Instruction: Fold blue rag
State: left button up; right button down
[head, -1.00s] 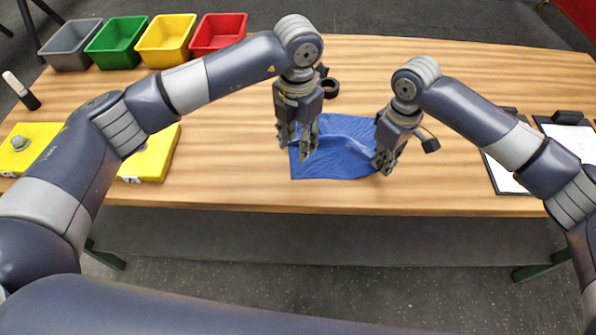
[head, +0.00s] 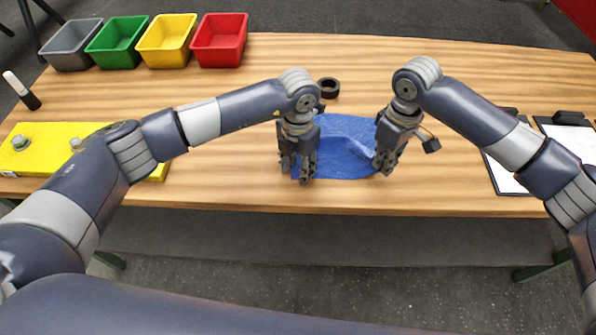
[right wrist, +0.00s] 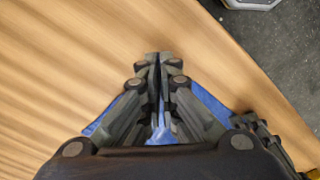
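The blue rag (head: 345,165) lies on the wooden table with wrinkles running toward its right edge. My right gripper (head: 384,170) is at that edge. In the right wrist view its fingers (right wrist: 158,58) are closed together, with blue cloth between them, and more rag (right wrist: 208,106) shows beside them. My left gripper (head: 297,174) points down at the rag's front left corner, with its fingers apart. It hides that corner, and I cannot tell whether its fingertips touch the cloth.
A black ring (head: 329,87) sits behind the rag. Grey (head: 71,45), green (head: 117,42), yellow (head: 166,41) and red (head: 219,40) bins line the back left. A yellow block (head: 45,145) lies left, a clipboard (head: 575,138) right. The table's front edge is close to the rag.

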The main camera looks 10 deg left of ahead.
pick_arm(q)
jog(key=shift+f, duration=0.1)
grip_shut()
dwell(0.3)
jog(key=shift+r, duration=2.55)
